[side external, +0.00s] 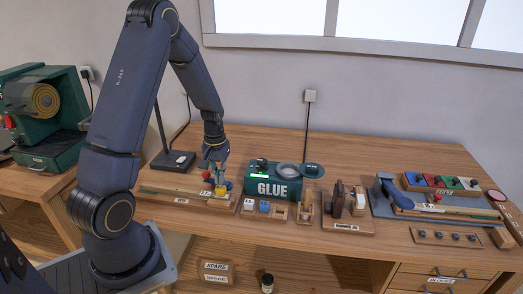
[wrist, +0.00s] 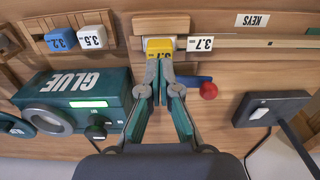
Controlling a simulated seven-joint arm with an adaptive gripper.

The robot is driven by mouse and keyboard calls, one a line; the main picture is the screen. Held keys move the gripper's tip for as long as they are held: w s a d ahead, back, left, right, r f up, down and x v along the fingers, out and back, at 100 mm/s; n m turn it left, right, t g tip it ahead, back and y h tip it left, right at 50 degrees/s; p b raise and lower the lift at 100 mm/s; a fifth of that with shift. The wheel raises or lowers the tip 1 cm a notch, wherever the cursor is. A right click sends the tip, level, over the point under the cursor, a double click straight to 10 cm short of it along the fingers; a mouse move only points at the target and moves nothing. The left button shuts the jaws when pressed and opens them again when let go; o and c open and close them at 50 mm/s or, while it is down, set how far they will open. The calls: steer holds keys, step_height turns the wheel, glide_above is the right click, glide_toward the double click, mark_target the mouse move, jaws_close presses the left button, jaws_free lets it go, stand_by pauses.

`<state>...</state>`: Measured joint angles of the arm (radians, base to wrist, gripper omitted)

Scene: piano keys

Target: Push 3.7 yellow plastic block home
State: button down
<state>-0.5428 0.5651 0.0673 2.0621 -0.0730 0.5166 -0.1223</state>
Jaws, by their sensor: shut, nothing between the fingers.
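The yellow block (wrist: 160,46) sits at the wooden keys rail in the wrist view, beside a white 3.7 label (wrist: 200,43). Part of a marking shows on its near face, and the fingertips cover some of it. My gripper (wrist: 159,66) is shut and empty, with its fingertips right at the block's near face. I cannot tell whether they touch it.
A green GLUE machine (side external: 273,182) stands close to the right of my gripper. A red ball (wrist: 208,91) on a blue part lies beside the fingers. A blue 3.2 block (wrist: 60,40) and a white 3.5 block (wrist: 91,37) sit in a wooden holder. A dark lamp base (side external: 174,160) stands behind.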

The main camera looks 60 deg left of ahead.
mark_target(220, 187)
steer(key=shift+f, duration=1.5)
stand_by(1.0)
steer(key=shift+r, duration=0.1)
stand_by(0.5)
steer(key=shift+r, duration=3.45)
